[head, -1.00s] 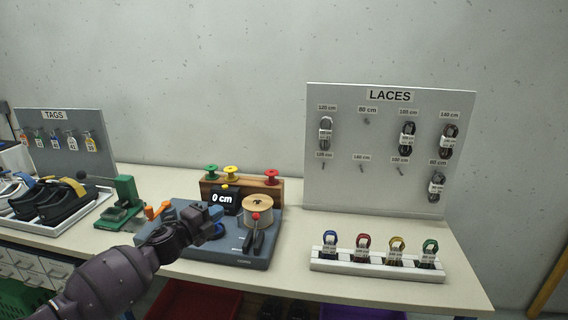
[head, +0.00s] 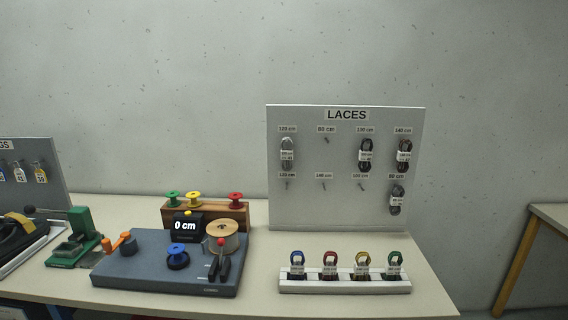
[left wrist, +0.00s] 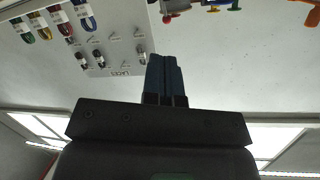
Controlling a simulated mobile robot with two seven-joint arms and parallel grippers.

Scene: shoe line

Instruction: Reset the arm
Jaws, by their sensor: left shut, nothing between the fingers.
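My left gripper (left wrist: 164,62) shows in the left wrist view with its two blue fingers together and nothing between them. It points at the pale wall, clear of everything. The head view shows neither of my arms. My right gripper is in neither view.
The LACES board (head: 345,215) stands at the back with several lace bundles; it appears upside down in the left wrist view (left wrist: 115,45). A white rack (head: 345,287) holds several laces. A green press (head: 80,230) stands at left. Another table (head: 550,213) is at far right.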

